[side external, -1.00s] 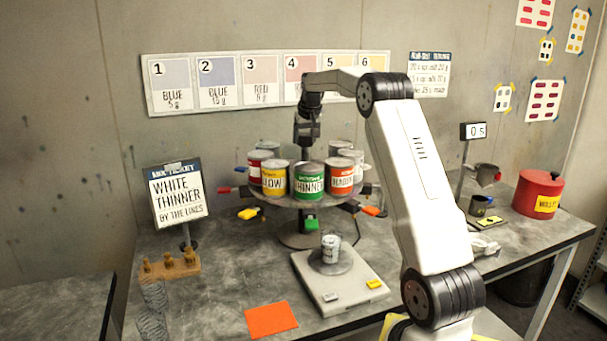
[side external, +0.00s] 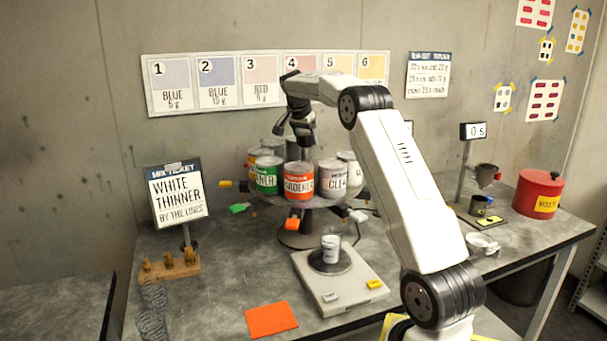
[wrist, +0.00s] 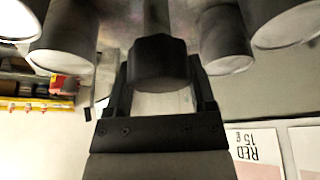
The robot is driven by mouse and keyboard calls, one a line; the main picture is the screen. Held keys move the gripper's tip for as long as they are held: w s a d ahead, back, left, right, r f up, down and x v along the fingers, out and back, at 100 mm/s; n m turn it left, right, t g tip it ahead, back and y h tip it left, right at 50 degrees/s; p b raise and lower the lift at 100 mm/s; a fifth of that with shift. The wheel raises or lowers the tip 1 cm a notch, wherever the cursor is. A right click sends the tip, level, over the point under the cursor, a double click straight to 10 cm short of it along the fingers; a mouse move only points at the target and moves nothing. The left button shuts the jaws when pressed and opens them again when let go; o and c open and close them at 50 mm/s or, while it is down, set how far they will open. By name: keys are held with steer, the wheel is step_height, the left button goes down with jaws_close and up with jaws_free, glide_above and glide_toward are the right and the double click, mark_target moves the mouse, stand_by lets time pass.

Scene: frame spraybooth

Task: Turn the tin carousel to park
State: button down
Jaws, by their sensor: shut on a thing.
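The tin carousel (side external: 330,198) is a round grey turntable on a stand on the bench, with several tins around its rim. The green tin (side external: 266,178) is at front left, the orange tin (side external: 299,184) at the front, and a white tin (side external: 333,181) at front right. Coloured tabs stick out below the rim. My gripper (side external: 303,138) points down over the middle of the carousel. In the wrist view its fingers are around a dark central knob (wrist: 160,62) on a post, shut on it. I see no park mark.
A scale (side external: 345,290) with a small cup (side external: 331,248) stands in front of the carousel. The mix ticket sign (side external: 177,195) is at left, and an orange sheet (side external: 271,320) lies at the front. A red pot (side external: 538,194) stands at right.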

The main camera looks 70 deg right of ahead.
steer(key=m+g, duration=0.1)
steer(key=m, duration=0.2)
steer(key=shift+m+y, duration=0.3)
steer(key=shift+m, duration=0.1)
steer(key=shift+m+g+y, duration=0.4)
steer(key=shift+m+g, duration=0.3)
steer(key=shift+m, duration=1.5)
jaws_free()
steer(key=shift+s, duration=0.1)
steer(key=shift+n, duration=0.7)
